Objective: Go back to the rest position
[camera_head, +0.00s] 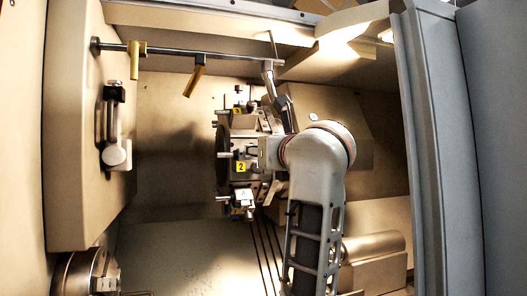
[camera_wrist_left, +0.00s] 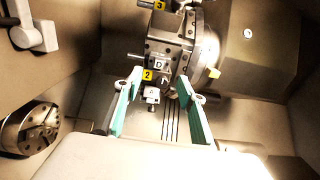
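My left gripper (camera_wrist_left: 160,82) shows in the left wrist view with its two teal-lined fingers spread wide apart. Nothing is held between them. Beyond the fingers is the tool turret (camera_wrist_left: 172,50) with yellow number plates. In the head view my left arm (camera_head: 316,190) reaches up into the machine from the bottom, and its wrist end stands in front of the right side of the turret (camera_head: 240,150). The gripper fingers cannot be made out there. My right gripper is in neither view.
The chuck (camera_head: 88,272) is at the lower left and also shows in the left wrist view (camera_wrist_left: 30,128). A rail (camera_head: 190,53) with yellow-brown nozzles crosses above. A grey door frame (camera_head: 432,150) stands right of the arm. Open room lies between chuck and turret.

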